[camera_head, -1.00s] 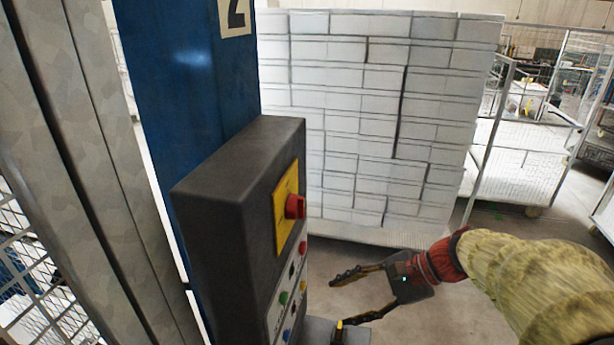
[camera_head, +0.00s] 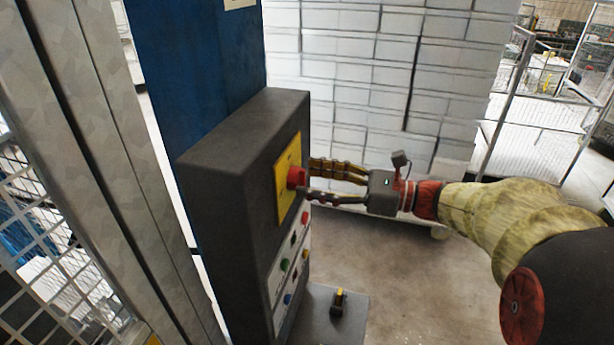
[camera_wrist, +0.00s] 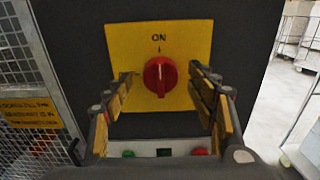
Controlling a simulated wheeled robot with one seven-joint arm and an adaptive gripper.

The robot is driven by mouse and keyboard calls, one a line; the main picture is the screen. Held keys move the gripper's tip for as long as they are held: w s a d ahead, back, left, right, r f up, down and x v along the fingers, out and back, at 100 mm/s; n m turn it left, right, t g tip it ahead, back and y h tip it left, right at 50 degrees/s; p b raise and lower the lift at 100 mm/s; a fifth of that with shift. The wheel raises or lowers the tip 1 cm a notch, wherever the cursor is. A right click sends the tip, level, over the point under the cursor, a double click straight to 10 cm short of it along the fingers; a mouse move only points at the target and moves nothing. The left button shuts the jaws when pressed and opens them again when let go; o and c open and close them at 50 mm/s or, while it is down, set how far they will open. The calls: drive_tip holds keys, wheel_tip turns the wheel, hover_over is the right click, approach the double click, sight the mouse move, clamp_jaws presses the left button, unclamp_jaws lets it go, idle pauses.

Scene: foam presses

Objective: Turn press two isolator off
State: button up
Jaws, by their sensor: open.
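The press isolator is a red rotary knob (camera_head: 297,177) on a yellow plate (camera_head: 284,198), on the side of a dark control box (camera_head: 232,170). In the wrist view the red knob (camera_wrist: 160,76) sits near the middle, below the word ON and a small arrow on the yellow plate (camera_wrist: 190,38). Its grip bar stands about upright, toward ON. My gripper (camera_head: 308,178) is open, its fingers pointing at the plate. In the wrist view the fingers (camera_wrist: 166,92) lie left and right of the knob, with gaps on both sides. Whether the fingertips touch the plate I cannot tell.
Coloured push buttons (camera_head: 288,265) sit below the isolator on the same box. A grey pedestal with a black-and-yellow switch (camera_head: 339,300) stands below. A blue column (camera_head: 200,80) and mesh guard (camera_head: 40,240) are left. Stacked white blocks (camera_head: 350,60) stand behind.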

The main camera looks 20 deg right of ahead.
drive_tip(key=shift+x, duration=0.9)
drive_tip(key=shift+c, duration=1.2)
drive_tip(key=c, duration=0.9)
